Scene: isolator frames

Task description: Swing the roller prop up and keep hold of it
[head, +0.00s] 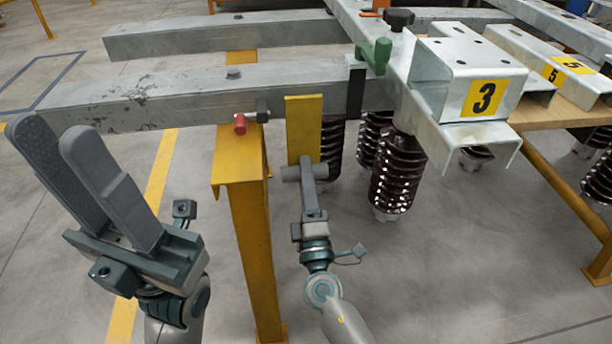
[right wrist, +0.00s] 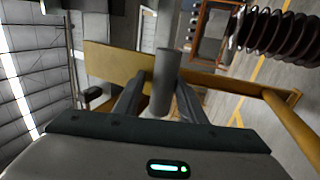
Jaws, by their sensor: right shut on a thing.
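The roller prop is a flat yellow arm (head: 304,128) with a grey cylindrical roller (head: 291,173) at its near, lower end. Its upper part overlaps the front of the grey steel beam (head: 180,98) in the head view. My right gripper (head: 307,176) is shut on the roller. In the right wrist view the roller (right wrist: 165,82) stands between the two fingers, with yellow metal (right wrist: 115,62) behind it. The fingers partly hide the roller. My left gripper (head: 57,140) is open and empty, at the left in front of the beam.
A yellow post (head: 250,225) stands under the beam, left of my right gripper. A red-tipped pin (head: 240,124) sticks out at its top. Dark ribbed insulators (head: 396,175) hang to the right, under a bracket marked 3 (head: 484,97). A green handle (head: 377,56) stands above.

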